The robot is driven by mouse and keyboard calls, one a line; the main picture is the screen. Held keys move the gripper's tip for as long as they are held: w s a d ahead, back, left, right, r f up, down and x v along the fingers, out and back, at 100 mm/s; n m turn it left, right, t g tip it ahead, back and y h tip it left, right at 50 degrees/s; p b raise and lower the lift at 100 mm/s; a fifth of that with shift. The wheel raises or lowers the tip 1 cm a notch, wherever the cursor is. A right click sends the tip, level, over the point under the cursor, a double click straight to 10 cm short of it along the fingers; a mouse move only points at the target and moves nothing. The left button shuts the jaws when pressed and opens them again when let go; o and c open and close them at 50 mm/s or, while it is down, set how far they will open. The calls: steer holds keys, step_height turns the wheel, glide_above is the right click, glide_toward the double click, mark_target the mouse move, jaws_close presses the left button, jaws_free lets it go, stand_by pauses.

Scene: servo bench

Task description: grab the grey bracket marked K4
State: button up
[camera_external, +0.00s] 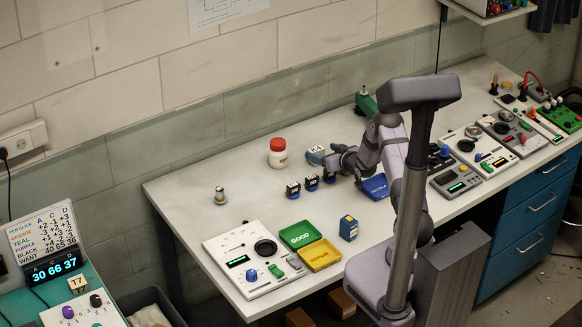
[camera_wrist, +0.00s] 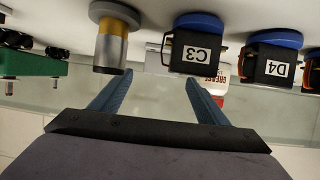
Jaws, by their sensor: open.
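The grey bracket marked K4 (camera_external: 316,152) is in the external view, toward the back middle of the white bench. My gripper (camera_external: 335,160) is right beside it, on its right; I cannot tell whether they touch. In the wrist view my gripper (camera_wrist: 157,92) shows two blue fingers spread apart with nothing held between them. I cannot make out the K4 label in the wrist view, where the scene appears upside down. Black blocks with blue ends marked C3 (camera_wrist: 190,58) and D4 (camera_wrist: 272,65) show there.
A red-lidded white jar (camera_external: 278,153) stands left of the bracket. Black-and-blue blocks (camera_external: 292,189) stand in front. A grey cylinder with a yellow band (camera_wrist: 112,42) is near the left finger. Green and yellow trays (camera_external: 320,254) lie toward the front.

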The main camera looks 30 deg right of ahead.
mark_target(317, 150)
steer(key=shift+p+x, duration=0.35)
steer(key=shift+x, duration=1.15)
steer(key=shift+a, duration=0.1)
steer(key=shift+c, duration=0.6)
steer(key=c, duration=1)
steer(key=shift+r, duration=0.1)
steer(key=shift+r, duration=0.1)
steer(key=shift+r+b, duration=1.3)
steer(key=shift+r, duration=3.6)
